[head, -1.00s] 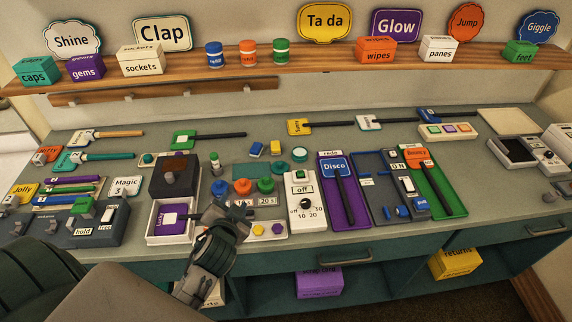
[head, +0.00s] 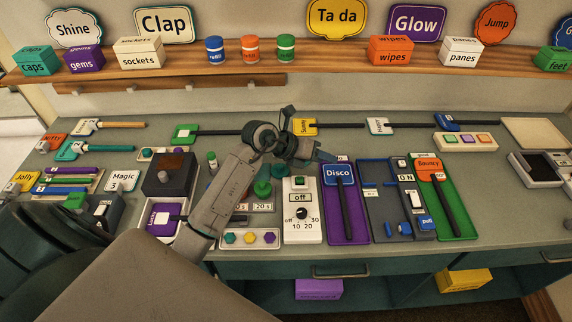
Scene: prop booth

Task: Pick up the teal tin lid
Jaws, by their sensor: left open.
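My left gripper (head: 303,146) is open over the middle of the counter, behind the white switch box. The spot where a round teal lid showed earlier is now behind the gripper. I cannot make out the lid clearly, nor whether the fingers touch it. My left arm crosses the counter from the lower left and hides part of the small items there. My right gripper is out of view.
The white switch box (head: 302,226) stands just in front of the gripper. To its right are the purple Disco tray (head: 363,229), a grey tray (head: 382,215) and the green Bouncy tray (head: 458,220). A dark box (head: 170,176) stands left. A wooden shelf (head: 330,64) runs behind.

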